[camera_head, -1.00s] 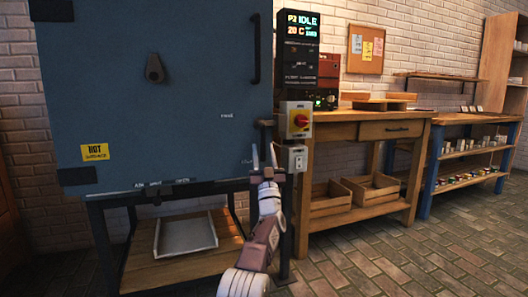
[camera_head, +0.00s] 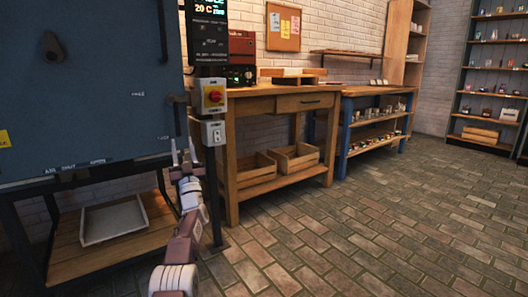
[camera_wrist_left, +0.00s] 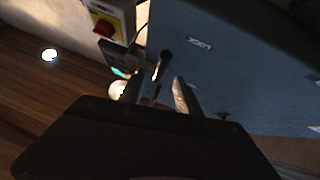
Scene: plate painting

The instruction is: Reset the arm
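My left gripper (camera_head: 183,152) is raised in front of the blue kiln's lower right part in the head view. Its two fingers stand apart with nothing between them. In the left wrist view the fingers (camera_wrist_left: 158,92) are also spread, with the kiln's blue face (camera_wrist_left: 235,75) beyond them. I cannot tell how close the fingertips are to the kiln. My left arm comes up from the bottom of the head view, partly bent. My right gripper is not in view.
The blue kiln (camera_head: 95,90) stands at left, with a grey tray (camera_head: 113,220) on the shelf below. A red switch box (camera_head: 213,95) is right of the gripper. A wooden workbench (camera_head: 262,106) holds crates underneath. The brick floor (camera_head: 370,220) at right is clear.

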